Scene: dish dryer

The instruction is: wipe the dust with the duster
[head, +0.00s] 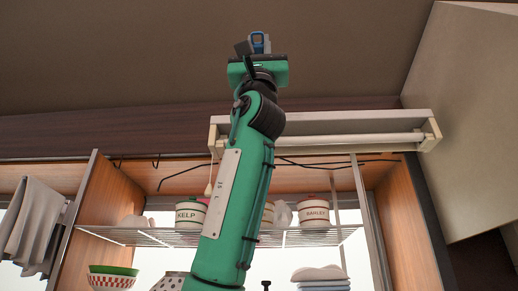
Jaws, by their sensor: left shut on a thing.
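My left arm rises through the middle of the head view, and its green gripper (258,62) is high up in front of the dark ceiling. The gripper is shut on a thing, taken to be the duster. Its fingers and most of what they hold are hidden behind the gripper body. A small blue and pale piece (261,43) shows just above the gripper; I cannot tell whether it is part of the duster. No dust can be made out. My right gripper is not in view.
A pale lamp-like bar (345,141) runs behind my arm under the ceiling. A wire shelf (130,235) below holds a KELP jar (190,213) and a BARLEY jar (314,213). Grey cloths (30,225) hang at left. A beige cabinet (470,110) stands at right.

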